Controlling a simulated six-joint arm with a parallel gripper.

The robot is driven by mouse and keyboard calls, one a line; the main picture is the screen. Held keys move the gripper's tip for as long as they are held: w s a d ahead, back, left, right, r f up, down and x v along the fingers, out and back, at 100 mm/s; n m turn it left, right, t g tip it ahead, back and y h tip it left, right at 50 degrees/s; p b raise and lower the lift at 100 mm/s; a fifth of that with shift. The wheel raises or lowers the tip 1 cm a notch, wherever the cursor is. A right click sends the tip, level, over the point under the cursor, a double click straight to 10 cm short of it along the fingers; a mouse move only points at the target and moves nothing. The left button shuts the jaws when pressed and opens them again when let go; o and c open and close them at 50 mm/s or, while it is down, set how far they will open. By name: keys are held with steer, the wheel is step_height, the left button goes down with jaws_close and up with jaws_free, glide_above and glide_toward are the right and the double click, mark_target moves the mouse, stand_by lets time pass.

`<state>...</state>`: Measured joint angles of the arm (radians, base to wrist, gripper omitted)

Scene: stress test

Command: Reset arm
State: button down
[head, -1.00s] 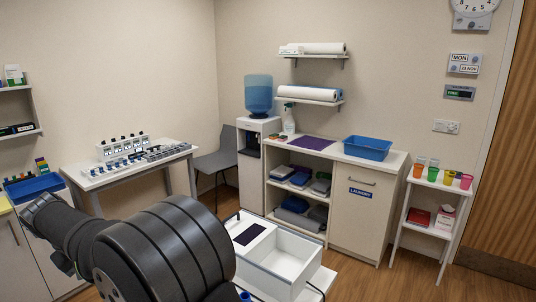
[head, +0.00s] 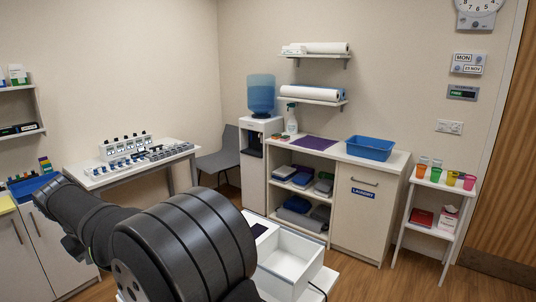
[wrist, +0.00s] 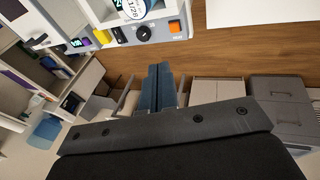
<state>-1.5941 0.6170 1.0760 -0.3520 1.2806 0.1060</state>
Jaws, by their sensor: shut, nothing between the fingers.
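My gripper (wrist: 158,85) shows in the wrist view, its two dark fingers together with nothing between them. It is held in the air above the wooden floor and touches nothing that I can see. In the head view my dark arm fills the lower left and middle, and the gripper itself does not show there.
A white box-like unit (head: 290,262) stands close beside my arm, partly hidden by it. A table with switch panels (head: 135,165) is at the left. A blue tub (head: 369,148) sits on the laundry cabinet (head: 362,212). A white stand with coloured cups (head: 435,187) is at the right.

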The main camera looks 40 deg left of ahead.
steer(key=w+d+r+m, duration=0.1)
steer(key=w+d+m, duration=0.2)
steer(key=w, duration=1.3)
steer(key=d, duration=0.3)
steer(key=shift+d+r+g+h, duration=0.2)
steer(key=shift+g+h, duration=0.1)
steer(key=shift+g, duration=0.1)
